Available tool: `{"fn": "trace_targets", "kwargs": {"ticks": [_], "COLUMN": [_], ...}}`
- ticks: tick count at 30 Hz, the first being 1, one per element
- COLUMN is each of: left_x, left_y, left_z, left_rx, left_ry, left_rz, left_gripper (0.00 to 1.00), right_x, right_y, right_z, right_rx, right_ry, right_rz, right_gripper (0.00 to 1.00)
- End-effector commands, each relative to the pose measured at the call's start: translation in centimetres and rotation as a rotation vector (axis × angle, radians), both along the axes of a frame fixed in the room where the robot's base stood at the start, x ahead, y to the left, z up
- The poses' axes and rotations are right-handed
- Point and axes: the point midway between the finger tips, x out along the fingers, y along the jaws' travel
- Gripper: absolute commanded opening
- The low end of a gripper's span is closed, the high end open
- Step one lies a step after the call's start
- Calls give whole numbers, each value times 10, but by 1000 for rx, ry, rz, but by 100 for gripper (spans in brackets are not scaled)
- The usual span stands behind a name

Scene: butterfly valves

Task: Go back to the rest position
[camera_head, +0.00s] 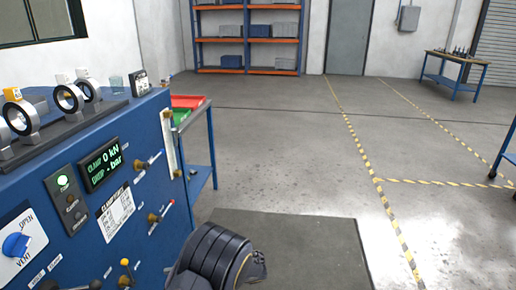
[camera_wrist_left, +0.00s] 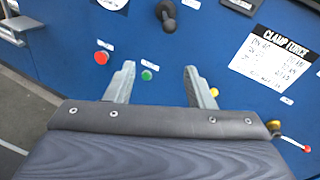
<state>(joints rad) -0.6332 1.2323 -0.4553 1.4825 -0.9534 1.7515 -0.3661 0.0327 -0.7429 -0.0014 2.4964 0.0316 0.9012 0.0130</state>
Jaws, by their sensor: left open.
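My left gripper (camera_wrist_left: 158,78) is open in the left wrist view, with its two grey fingers apart and nothing between them. It is in front of the blue panel of the test bench. A green button (camera_wrist_left: 147,75) shows between the fingers and a red button (camera_wrist_left: 101,58) to their left. I cannot tell whether the fingers touch the panel. In the head view the blue bench (camera_head: 150,120) stands at the left, with ring-shaped valves (camera_head: 68,98) on top. A dark ribbed part of my own arm shows at the bottom. My right gripper is not in view.
The bench front carries a blue knob (camera_head: 15,244), a display (camera_head: 101,163) and small levers (camera_head: 155,218). Red (camera_head: 187,101) and green trays sit beyond it. Shelves (camera_head: 246,40) and a workbench (camera_head: 455,70) stand far back. The floor on the right is mostly clear.

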Motion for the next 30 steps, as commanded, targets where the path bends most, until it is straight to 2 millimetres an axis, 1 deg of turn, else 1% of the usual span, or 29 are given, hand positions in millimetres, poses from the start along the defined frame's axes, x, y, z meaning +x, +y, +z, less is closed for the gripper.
{"fn": "trace_targets", "kwargs": {"ticks": [8,14,17,21,26,30], "left_x": [-19,-45,-63,-98,-138,-167], "left_y": [21,39,47,52,45,33], "left_z": [17,35,47,73,107,138], "left_rx": [-172,-371,-506,-750,-1021,-1228], "left_ry": [-49,-125,-188,-331,-542,-752], "left_rz": [108,235,320,478,657,792], "left_gripper": [49,49,49,49,49,49], "right_x": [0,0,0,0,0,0], "right_y": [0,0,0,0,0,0], "right_z": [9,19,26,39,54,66], "right_rx": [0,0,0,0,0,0], "right_ry": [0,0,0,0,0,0], "right_rz": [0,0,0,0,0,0], "right_gripper": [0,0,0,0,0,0]}}
